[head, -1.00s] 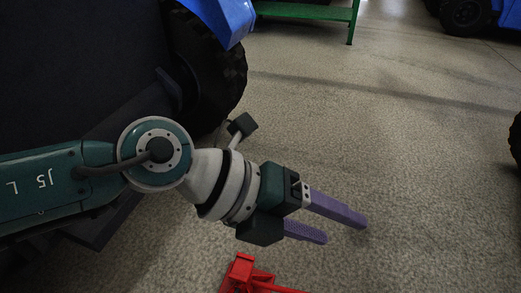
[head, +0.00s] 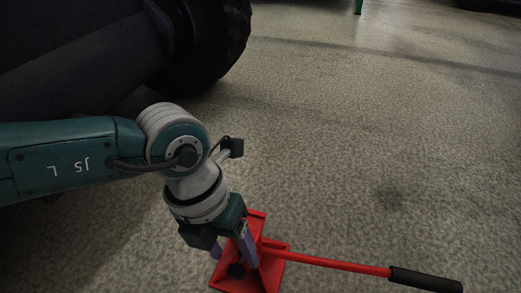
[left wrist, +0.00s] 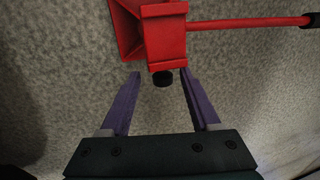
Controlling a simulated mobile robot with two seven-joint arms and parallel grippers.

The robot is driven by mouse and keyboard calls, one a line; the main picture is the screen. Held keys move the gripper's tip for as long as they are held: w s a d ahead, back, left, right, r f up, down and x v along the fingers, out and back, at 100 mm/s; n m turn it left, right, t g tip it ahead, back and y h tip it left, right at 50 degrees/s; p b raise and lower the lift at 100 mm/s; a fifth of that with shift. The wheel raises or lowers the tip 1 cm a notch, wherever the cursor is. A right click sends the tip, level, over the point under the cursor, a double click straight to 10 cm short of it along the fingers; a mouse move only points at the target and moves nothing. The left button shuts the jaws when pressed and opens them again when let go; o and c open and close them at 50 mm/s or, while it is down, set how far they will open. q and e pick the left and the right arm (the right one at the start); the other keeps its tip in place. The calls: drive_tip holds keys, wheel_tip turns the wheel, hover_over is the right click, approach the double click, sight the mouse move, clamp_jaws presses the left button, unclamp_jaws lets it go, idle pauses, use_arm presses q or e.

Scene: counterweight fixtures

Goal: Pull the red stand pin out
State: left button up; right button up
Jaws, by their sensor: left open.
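The red stand (head: 279,247) is on the floor at the bottom of the head view; its red body (left wrist: 163,35) fills the top middle of the left wrist view. A short black knob, apparently the pin's head (left wrist: 163,79), sticks out of the body toward my gripper. It also shows as a dark knob (head: 235,271) in the head view. My left gripper (head: 235,260) is open and points down at the stand. In the left wrist view its purple fingertips (left wrist: 160,74) lie on either side of the knob, with gaps. My right gripper is not in view.
A red bar (head: 335,264) with a black grip (head: 426,280) runs from the stand to the right. A dark vehicle with a large tyre (head: 207,45) stands at upper left.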

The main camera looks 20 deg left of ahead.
use_arm(q)
drive_tip(key=shift+d+f+b, duration=0.15)
drive_tip(key=shift+f+b, duration=0.1)
drive_tip(key=shift+f, duration=0.3)
drive_tip(key=shift+d+f+b, duration=0.15)
drive_tip(key=shift+f+b, duration=0.05)
drive_tip(key=shift+f, duration=0.3)
drive_tip(key=shift+s+d, duration=0.1)
clamp_jaws()
idle(0.6)
